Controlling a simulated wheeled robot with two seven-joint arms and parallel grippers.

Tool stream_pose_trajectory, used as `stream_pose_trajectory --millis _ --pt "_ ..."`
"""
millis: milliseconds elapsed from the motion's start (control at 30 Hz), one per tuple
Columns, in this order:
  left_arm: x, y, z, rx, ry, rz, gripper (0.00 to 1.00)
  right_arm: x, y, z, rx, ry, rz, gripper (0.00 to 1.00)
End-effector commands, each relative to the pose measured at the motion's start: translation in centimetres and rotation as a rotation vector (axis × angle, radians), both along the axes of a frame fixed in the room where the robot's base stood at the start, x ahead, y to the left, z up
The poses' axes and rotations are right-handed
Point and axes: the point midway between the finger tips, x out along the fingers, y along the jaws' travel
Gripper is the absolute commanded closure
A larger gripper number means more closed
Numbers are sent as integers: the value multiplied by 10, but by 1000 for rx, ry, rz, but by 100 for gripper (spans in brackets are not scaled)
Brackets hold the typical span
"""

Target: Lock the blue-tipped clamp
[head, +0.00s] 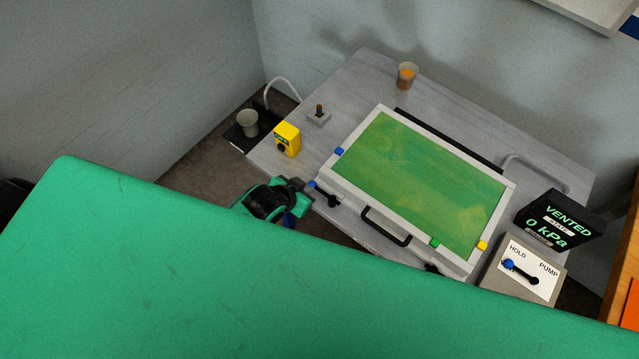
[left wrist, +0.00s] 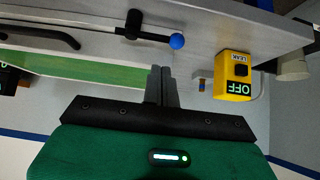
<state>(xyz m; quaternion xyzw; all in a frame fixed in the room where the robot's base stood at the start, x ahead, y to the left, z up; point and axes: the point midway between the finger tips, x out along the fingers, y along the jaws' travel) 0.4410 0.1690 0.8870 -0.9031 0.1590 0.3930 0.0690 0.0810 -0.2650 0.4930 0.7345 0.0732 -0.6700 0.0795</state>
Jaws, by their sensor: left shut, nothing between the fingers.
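The blue-tipped clamp (head: 325,195) is a black lever with a blue ball end, at the left front edge of the white-framed lid (head: 335,183) with its green window. In the left wrist view the clamp's black lever (left wrist: 135,25) runs sideways to its blue ball (left wrist: 177,41). My right gripper is not in view.
A yellow leak box (head: 287,139) stands left on the bench (head: 365,70). A black handle (head: 385,227) is on the lid's front edge. The display (head: 556,221) reads VENTED, 0 kPa. A HOLD/PUMP switch box (head: 530,267) is at right. A large green surface hides the foreground.

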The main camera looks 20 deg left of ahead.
Motion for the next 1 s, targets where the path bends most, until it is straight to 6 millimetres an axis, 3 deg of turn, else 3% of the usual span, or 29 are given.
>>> stream_pose_trajectory --millis 533,1000 --pt "48 -18 -54 0 1 0 100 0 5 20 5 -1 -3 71" --pt "57 -21 -66 1 0 -1 100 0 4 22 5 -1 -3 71"
